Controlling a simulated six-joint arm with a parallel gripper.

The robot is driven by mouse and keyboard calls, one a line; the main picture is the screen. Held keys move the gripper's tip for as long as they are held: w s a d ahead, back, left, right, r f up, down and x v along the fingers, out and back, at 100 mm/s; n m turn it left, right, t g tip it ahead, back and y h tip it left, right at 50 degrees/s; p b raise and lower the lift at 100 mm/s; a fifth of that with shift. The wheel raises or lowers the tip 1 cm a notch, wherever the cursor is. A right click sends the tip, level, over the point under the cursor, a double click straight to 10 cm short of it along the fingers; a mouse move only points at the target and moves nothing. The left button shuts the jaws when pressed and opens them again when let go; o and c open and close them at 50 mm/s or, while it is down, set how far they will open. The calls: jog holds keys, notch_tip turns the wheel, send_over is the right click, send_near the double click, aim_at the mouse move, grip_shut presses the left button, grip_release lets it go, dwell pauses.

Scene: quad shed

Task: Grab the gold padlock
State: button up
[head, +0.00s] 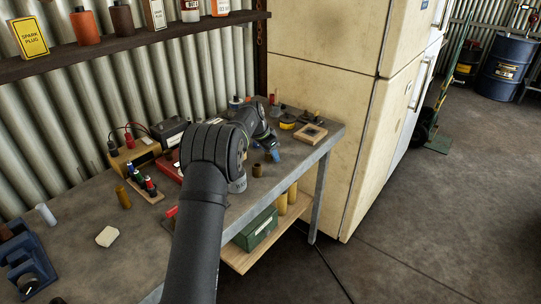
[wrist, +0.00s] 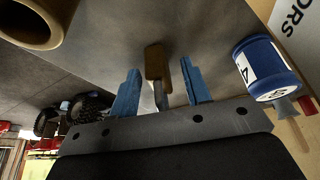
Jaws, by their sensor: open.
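The gold padlock (wrist: 154,60) shows in the wrist view as a small brownish-gold body with a grey shackle pointing toward my gripper. It lies on the grey bench top. My gripper (wrist: 161,68) is open, with one blue finger on each side of the padlock and a visible gap to both. I cannot tell its exact height relative to the fingertips. In the head view my gripper (head: 273,151) is low over the right part of the bench, and I cannot make out the padlock there.
A blue spool-like cylinder (wrist: 266,68) with a white label stands close right of the fingers in the wrist view. A hollow brown tube (wrist: 36,24) is at upper left, also visible in the head view (head: 258,170). Black-wheeled items (wrist: 82,106) lie left. A cream fridge (head: 325,110) stands beyond the bench.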

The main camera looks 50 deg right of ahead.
grip_shut()
jog(key=shift+r, duration=0.2)
